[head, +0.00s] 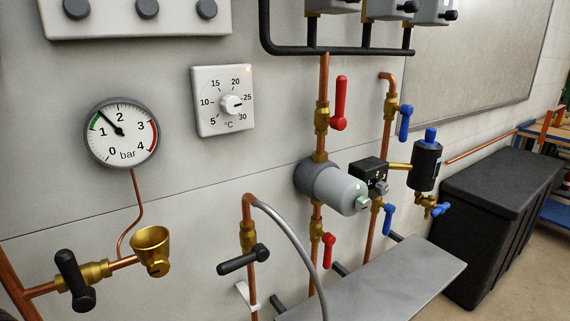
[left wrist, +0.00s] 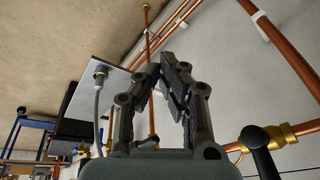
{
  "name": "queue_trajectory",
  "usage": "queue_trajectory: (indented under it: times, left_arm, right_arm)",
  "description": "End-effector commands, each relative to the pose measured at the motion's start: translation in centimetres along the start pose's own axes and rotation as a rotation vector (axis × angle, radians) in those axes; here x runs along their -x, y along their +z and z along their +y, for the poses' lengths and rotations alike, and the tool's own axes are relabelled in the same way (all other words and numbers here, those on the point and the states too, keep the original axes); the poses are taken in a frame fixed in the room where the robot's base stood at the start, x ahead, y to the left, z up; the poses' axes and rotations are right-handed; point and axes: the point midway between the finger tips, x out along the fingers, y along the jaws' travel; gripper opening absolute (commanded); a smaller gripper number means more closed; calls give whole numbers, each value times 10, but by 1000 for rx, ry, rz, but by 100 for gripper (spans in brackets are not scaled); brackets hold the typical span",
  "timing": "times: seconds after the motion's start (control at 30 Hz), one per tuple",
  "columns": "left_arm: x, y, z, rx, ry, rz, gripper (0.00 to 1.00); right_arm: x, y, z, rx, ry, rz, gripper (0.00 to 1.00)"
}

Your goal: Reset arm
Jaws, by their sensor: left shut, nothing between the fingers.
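My left gripper (left wrist: 168,62) shows in the left wrist view with its fingertips together and nothing between them. It is in free air, and copper pipes run along the wall beyond it. A black valve handle (left wrist: 262,150) on a brass fitting (left wrist: 268,135) is at the right of that view, beside the gripper and apart from it. Neither gripper shows in the head view. My right gripper is in neither view.
In the head view, a pressure gauge (head: 121,132), a thermostat (head: 223,101) and a grey pump (head: 333,187) are on the wall. Red and blue valve handles stick out. A grey shelf (head: 400,280) juts out below. A black chest (head: 490,220) stands at right.

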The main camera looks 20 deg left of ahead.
Motion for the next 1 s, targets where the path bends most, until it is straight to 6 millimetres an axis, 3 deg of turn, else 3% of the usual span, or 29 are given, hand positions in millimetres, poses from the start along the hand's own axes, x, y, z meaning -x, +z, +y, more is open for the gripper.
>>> queue_trajectory:
  times: [0.03,0.17,0.27,0.4,0.5,0.6,0.7,0.8,0.9,1.0]
  left_arm:
    - [-30,8,1,3,0,-14,0]
    - [-100,28,2,9,0,-37,0]
    - [-164,55,4,14,0,-60,0]
    - [-261,118,8,22,3,-103,0]
    - [-318,172,13,28,5,-132,0]
    - [-361,230,18,33,8,-161,0]
    - [-387,280,24,37,11,-182,0]
    - [-400,317,27,39,13,-199,0]
    - [-404,337,30,41,14,-206,0]
    - [-404,345,30,41,14,-208,0]
  right_arm:
    - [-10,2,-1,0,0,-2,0]
    - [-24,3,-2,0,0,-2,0]
    - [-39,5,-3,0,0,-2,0]
    - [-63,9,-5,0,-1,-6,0]
    - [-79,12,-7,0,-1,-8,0]
    - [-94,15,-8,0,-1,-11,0]
    - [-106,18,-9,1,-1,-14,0]
    - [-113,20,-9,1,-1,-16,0]
    - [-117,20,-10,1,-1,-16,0]
    - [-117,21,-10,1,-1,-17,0]
